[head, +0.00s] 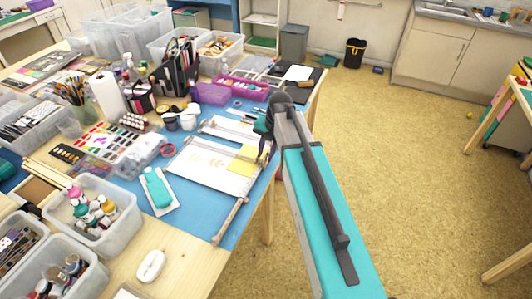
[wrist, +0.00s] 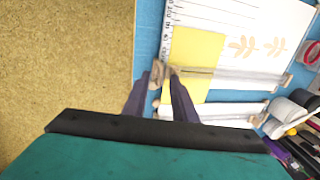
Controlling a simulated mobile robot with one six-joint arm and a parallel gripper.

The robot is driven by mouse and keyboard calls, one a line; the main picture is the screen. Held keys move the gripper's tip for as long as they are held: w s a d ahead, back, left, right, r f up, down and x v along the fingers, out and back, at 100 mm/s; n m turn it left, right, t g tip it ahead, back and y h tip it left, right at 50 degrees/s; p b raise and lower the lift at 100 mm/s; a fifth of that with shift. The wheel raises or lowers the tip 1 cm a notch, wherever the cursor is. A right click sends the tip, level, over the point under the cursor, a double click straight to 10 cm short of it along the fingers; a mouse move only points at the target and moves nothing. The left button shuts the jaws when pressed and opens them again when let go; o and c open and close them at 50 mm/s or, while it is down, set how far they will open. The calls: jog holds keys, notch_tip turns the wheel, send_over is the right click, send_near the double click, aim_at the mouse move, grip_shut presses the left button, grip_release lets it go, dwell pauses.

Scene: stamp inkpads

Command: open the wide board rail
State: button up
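The wide board (head: 199,169) is white with orange leaf prints and lies on the blue mat. It also shows in the wrist view (wrist: 215,18), with a yellow sheet (wrist: 196,58) on it. A clear rail (wrist: 235,79) with wooden end pieces runs along the board's edge beside a narrower board (wrist: 225,112). The rail's near wooden end (wrist: 161,74) is close to my fingertips. My gripper (wrist: 160,76) has its two dark fingers apart, on either side of that end. Whether they touch it is unclear.
Floor lies open right of the table. Behind the boards are white cups (head: 188,117) and a purple tray (head: 241,88). A teal stamp block (head: 157,187) sits left of the wide board, and a white mouse (head: 150,265) is nearer the front.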

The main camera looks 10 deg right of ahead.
grip_shut()
dwell(1.3)
